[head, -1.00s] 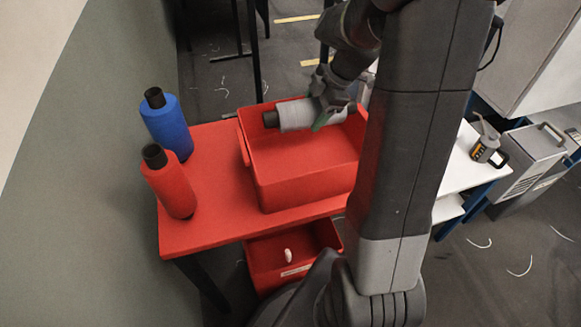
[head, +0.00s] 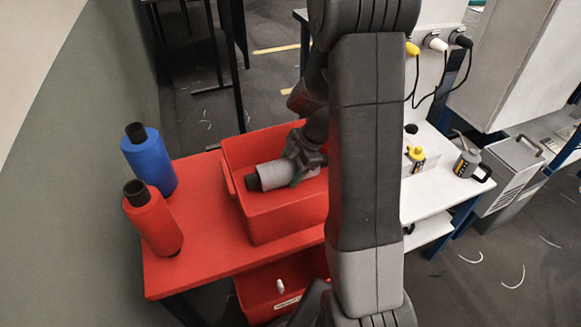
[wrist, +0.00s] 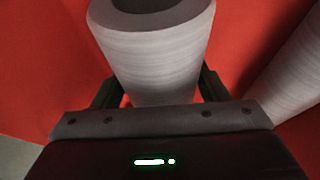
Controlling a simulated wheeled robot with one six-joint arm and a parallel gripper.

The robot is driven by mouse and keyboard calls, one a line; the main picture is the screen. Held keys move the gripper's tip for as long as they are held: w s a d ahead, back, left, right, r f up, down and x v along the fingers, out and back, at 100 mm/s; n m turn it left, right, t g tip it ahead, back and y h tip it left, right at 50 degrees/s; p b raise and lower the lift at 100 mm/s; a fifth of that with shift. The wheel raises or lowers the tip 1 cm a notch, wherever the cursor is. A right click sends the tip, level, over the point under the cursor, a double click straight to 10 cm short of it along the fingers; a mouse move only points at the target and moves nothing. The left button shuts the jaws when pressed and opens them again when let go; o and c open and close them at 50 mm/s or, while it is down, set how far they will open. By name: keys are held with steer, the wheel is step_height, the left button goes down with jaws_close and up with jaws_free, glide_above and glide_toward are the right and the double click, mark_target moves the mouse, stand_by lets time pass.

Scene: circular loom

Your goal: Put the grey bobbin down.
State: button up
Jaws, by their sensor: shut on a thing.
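The grey bobbin (head: 271,175), with a dark core end, is tilted inside the red crate (head: 285,221) on the red table. My gripper (head: 298,175) is shut around its middle. In the wrist view the held grey bobbin (wrist: 152,65) stands between the fingers, with red crate surface around it. Another grey bobbin (wrist: 292,75) lies close on the right in the wrist view. Whether the held bobbin touches the crate floor I cannot tell. My arm hides the crate's right side in the head view.
A blue bobbin (head: 149,160) and a red bobbin (head: 153,220) stand on the red table (head: 200,265) left of the crate. A lower red crate (head: 255,297) sits beneath.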

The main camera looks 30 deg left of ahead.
steer(key=shift+f, duration=0.1)
steer(key=o, duration=1.4)
steer(key=shift+r, duration=0.35)
steer(key=v, duration=1.1)
steer(key=shift+w+d+r, duration=0.1)
steer(key=shift+d+r, duration=0.15)
steer(key=shift+r, duration=0.05)
steer(key=shift+c, duration=0.5)
